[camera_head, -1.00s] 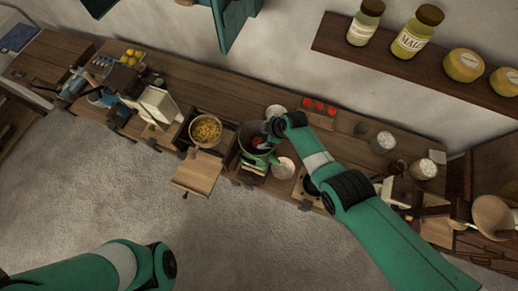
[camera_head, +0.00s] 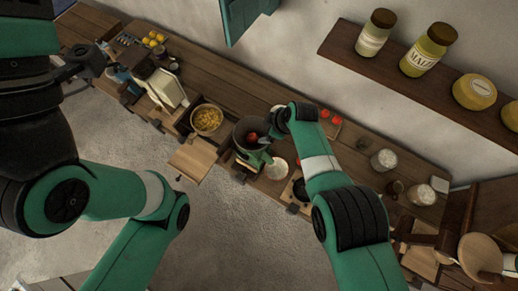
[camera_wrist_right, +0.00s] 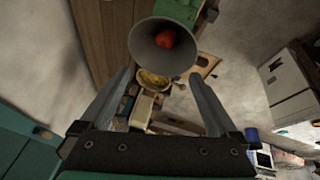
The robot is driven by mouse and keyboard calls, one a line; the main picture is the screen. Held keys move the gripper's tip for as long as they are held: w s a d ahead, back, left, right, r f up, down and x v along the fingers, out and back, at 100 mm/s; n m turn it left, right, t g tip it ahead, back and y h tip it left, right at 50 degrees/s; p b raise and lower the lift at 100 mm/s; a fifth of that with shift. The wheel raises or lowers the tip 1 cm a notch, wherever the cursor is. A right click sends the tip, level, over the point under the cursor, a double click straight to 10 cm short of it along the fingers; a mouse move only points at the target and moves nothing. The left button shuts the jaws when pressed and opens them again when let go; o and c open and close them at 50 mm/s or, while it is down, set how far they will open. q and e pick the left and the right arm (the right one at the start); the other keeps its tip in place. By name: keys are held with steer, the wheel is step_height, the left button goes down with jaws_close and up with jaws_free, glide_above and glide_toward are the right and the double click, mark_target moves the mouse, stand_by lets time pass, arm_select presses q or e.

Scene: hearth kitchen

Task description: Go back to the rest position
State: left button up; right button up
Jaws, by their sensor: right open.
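My right gripper (camera_head: 266,141) is at the dark grey pot (camera_head: 241,135) on the counter, mostly hidden behind its own wrist. In the right wrist view its two fingers (camera_wrist_right: 160,95) are spread wide with nothing between them. The pot (camera_wrist_right: 140,42) shows beyond the fingertips with a red, tomato-like thing (camera_wrist_right: 166,38) inside. My left arm fills the left side of the head view, folded upward. A dark end part (camera_head: 86,60), apparently my left gripper, shows near the upper left; its fingers are not clear.
A bowl of yellow food (camera_head: 207,119) stands left of the pot, and a pale plate (camera_head: 277,169) right of it. Red tomatoes (camera_head: 335,120) lie behind my right arm. A wall shelf (camera_head: 400,75) holds several jars. The floor (camera_head: 240,235) in front is clear.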

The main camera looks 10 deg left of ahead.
stand_by(0.5)
steer(key=w+d+r+m+t, duration=0.1)
steer(key=w+d+r+t, duration=0.5)
steer(key=w+r, duration=0.4)
steer(key=w+d+r+m+t, duration=0.1)
steer(key=d+r+m+t, duration=0.15)
steer(key=r, duration=0.75)
steer(key=w+d+r+m+t, duration=0.1)
steer(key=w+d+r+t, duration=0.2)
steer(key=r, duration=0.7)
steer(key=s+d+r+m+t, duration=0.1)
steer(key=s+d+r+t, duration=0.1)
steer(key=s+r, duration=0.3)
steer(key=s+d+r+m+t, duration=0.1)
steer(key=s+d+r+t, duration=0.15)
steer(key=r, duration=0.55)
steer(key=s+d+r+m+t, duration=0.1)
steer(key=s+d+r+t, duration=0.1)
steer(key=s+r, duration=0.3)
steer(key=s+d+r+m+t+h, duration=0.1)
steer(key=s+r+m+t, duration=0.5)
steer(key=s+r, duration=0.7)
steer(key=s+d+m, duration=0.1)
steer(key=s, duration=0.2)
steer(key=shift+s+h, duration=0.15)
steer(key=shift+h, duration=0.25)
steer(key=shift+d, duration=0.1)
